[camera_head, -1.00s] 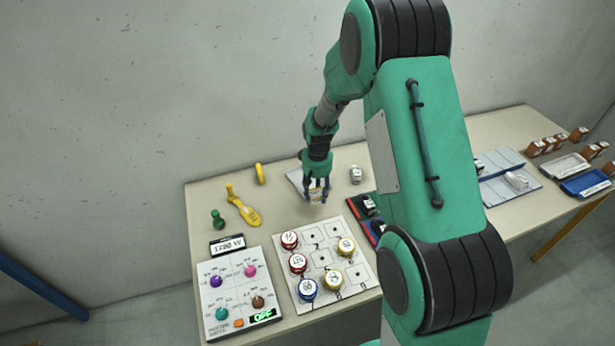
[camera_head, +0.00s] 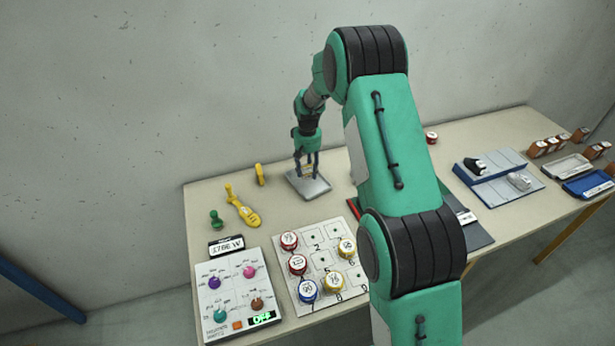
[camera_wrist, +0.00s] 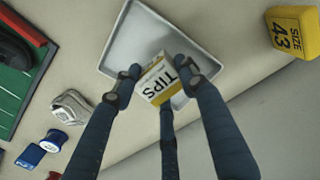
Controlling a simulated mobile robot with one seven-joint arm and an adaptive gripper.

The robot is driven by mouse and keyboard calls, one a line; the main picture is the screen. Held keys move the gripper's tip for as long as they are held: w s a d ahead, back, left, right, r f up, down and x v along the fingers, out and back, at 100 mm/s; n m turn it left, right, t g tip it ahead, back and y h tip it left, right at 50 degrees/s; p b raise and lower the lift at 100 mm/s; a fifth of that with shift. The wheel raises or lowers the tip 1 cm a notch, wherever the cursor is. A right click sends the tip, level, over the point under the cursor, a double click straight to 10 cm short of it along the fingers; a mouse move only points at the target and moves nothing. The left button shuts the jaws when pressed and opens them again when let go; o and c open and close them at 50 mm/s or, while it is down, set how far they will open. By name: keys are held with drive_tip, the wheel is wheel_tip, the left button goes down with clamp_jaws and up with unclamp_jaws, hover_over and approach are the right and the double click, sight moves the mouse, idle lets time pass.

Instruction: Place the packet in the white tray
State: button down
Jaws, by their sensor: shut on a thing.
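The packet (camera_wrist: 158,84) is a small white and yellow box marked TIPS. My gripper (camera_wrist: 160,88) is shut on it, with its dark fingers around it. The white tray (camera_wrist: 118,48) is shallow and pale with a raised rim. In the wrist view the packet is over the tray, near its lower edge. In the head view my gripper (camera_head: 306,172) points down over the tray (camera_head: 318,190), and the packet there is mostly hidden by the fingers. I cannot tell whether the packet touches the tray floor.
A yellow SIZE 43 block (camera_wrist: 292,32) stands beside the tray. A green board (camera_wrist: 14,88) and a grey object (camera_wrist: 72,106) lie on the other side. A numbered board with round tins (camera_head: 318,262) and a knob panel (camera_head: 238,295) are nearer.

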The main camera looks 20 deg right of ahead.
sight(308, 175)
drive_tip(key=shift+f, duration=0.1)
idle(0.3)
drive_tip(key=shift+w+f+b, duration=0.1)
drive_tip(key=shift+f+b, duration=0.4)
drive_tip(key=shift+f, duration=1.15)
drive_tip(key=c, duration=1)
unclamp_jaws()
drive_tip(key=shift+f, duration=0.15)
wheel_tip(308, 175, up, 10)
drive_tip(key=shift+r+p, duration=0.25)
drive_tip(key=shift+p, duration=0.8)
drive_tip(key=shift+r, duration=0.9)
